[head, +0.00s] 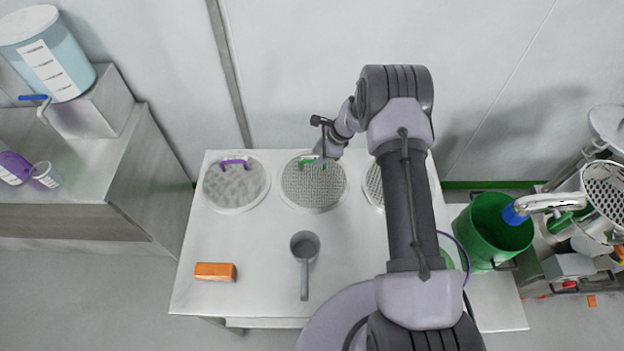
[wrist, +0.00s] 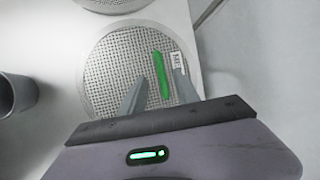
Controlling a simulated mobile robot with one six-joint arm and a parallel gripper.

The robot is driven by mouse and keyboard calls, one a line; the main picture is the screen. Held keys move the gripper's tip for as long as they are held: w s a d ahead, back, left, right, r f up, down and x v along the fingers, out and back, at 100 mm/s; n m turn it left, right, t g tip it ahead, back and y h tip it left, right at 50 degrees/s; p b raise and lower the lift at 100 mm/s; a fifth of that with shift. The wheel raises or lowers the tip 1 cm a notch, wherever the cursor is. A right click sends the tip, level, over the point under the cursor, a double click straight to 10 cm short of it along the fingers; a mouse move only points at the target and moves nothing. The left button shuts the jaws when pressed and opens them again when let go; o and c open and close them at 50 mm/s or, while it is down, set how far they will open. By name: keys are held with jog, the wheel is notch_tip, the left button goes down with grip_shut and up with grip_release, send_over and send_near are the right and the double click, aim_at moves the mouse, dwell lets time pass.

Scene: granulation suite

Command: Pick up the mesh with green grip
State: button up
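The mesh with the green grip (head: 313,192) is a round grey screen lying on the white table, in the middle of a row of round meshes. Its green grip (wrist: 161,75) shows as a bar near the mesh's edge in the wrist view, with a small white label beside it. My gripper (wrist: 157,82) is open above the mesh, with one finger on each side of the green grip. In the head view my gripper (head: 322,158) is at the grip and partly covers it. I cannot tell whether the fingers touch it.
A mesh with a purple grip (head: 236,186) lies to the left. Another mesh (head: 374,184) is partly hidden behind my arm. A grey scoop or pot with a handle (head: 305,248) and an orange block (head: 215,271) are nearer the front. A green bucket (head: 490,234) stands right of the table (head: 255,300).

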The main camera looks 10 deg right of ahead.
aim_at(314, 176)
jog(key=x, duration=0.5)
jog(key=shift+w+d+f, duration=0.15)
jog(key=shift+d+f, duration=0.1)
jog(key=shift+f, duration=0.15)
jog(key=shift+r, duration=0.1)
jog(key=shift+c, duration=0.7)
grip_shut()
